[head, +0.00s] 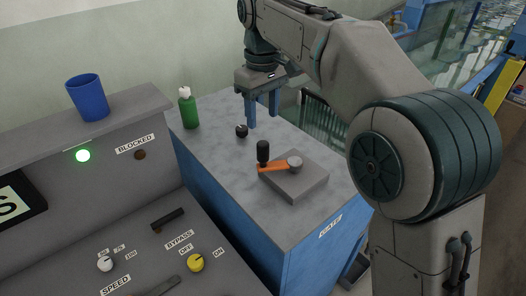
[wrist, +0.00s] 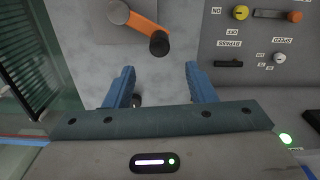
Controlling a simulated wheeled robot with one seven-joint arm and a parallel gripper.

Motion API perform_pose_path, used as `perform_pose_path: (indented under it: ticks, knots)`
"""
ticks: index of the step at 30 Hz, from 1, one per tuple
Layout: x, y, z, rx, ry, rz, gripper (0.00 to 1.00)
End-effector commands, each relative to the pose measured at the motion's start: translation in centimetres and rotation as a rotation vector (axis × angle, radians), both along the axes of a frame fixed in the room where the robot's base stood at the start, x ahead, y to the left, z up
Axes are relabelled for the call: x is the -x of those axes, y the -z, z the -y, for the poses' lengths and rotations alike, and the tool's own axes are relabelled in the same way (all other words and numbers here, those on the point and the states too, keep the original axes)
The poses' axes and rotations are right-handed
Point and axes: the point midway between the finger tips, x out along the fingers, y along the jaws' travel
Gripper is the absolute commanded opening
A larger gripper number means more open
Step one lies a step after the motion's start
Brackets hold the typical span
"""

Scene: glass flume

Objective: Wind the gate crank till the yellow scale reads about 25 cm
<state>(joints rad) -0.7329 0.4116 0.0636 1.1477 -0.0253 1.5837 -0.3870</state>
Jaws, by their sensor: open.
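The gate crank is an orange arm (head: 278,167) with a black upright knob (head: 263,152) and a grey hub (head: 295,162). It sits on a grey block (head: 300,186) on the blue cabinet with the "GATE" label. The orange arm (wrist: 143,25) and knob (wrist: 159,44) also show in the wrist view, beyond the fingertips. My gripper (head: 262,110) has blue fingers, points down and is open and empty. It is above the cabinet top, behind the crank and apart from it. A yellow strip (head: 506,84) shows at the far right; no scale reading is legible.
A green bottle (head: 188,110) and a small black round object (head: 241,131) stand on the cabinet top (head: 215,160). At left, the console has a blue cup (head: 87,97), a lit green lamp (head: 83,155), a yellow bypass knob (head: 196,262) and a white speed knob (head: 105,263).

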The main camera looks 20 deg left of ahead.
Motion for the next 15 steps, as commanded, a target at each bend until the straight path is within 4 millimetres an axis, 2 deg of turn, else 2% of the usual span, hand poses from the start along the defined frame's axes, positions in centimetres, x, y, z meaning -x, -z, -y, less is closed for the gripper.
perform_pose_path:
  ticks: [9, 15]
  knots:
    - [0.1, 6.5, 0.1, 0.003, 0.002, -0.003, 0.5]
    - [0.1, 9.9, 0.1, 0.002, 0.002, -0.002, 0.5]
